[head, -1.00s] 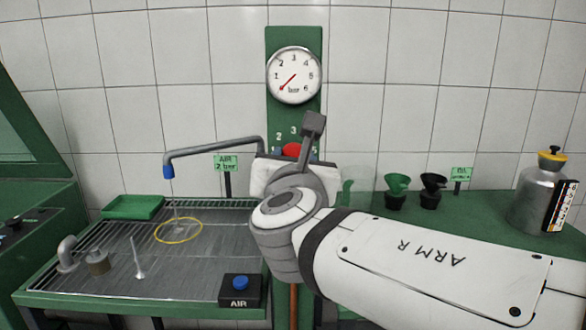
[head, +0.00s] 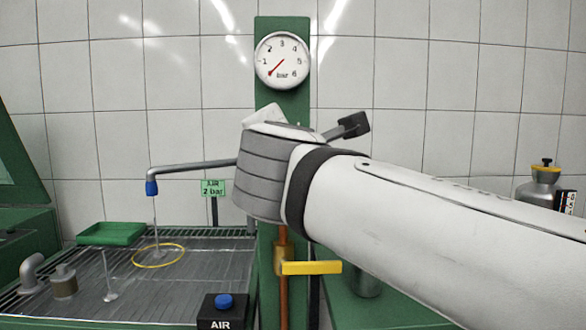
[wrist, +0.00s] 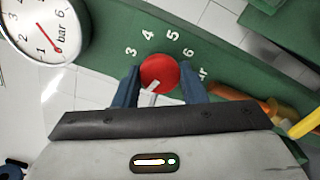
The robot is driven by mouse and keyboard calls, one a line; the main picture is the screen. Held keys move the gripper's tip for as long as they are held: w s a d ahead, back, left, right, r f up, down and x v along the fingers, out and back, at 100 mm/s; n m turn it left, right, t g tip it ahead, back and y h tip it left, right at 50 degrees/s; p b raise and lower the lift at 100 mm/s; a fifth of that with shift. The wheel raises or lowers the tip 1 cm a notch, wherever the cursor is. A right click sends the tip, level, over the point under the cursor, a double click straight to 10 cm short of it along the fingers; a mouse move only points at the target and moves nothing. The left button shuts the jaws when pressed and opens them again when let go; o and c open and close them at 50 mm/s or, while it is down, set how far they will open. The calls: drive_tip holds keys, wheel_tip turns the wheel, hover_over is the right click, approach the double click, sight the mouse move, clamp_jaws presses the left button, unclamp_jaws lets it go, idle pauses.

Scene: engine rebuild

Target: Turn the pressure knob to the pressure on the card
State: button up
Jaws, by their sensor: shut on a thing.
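The red pressure knob (wrist: 160,72) is in the wrist view, with several white numbers around it on the green panel. My gripper (wrist: 160,84) is shut on it, one blue finger on either side. A white pointer mark on the knob slants toward the lower left. In the head view my wrist hides the knob. The gauge (head: 282,60) has its red needle pointing to the lower left, at the low end of the scale; it also shows in the wrist view (wrist: 45,30). The green card (head: 213,188) reads "AIR 2 bar".
A yellow lever (head: 311,267) sits on the copper pipe below my wrist. A bent grey pipe with a blue nozzle (head: 152,188) reaches over the grated bench (head: 190,262). A blue AIR button (head: 224,302) is at the bench front. A metal bottle (head: 540,188) stands at the right.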

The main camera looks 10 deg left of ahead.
drive_tip(key=shift+m+b, duration=2.35)
drive_tip(key=shift+m, duration=0.35)
drive_tip(key=o, duration=1)
drive_tip(key=shift+s, duration=0.1)
drive_tip(key=v, duration=0.7)
drive_tip(key=shift+s+d+p, duration=0.1)
drive_tip(key=shift+s+p, duration=0.2)
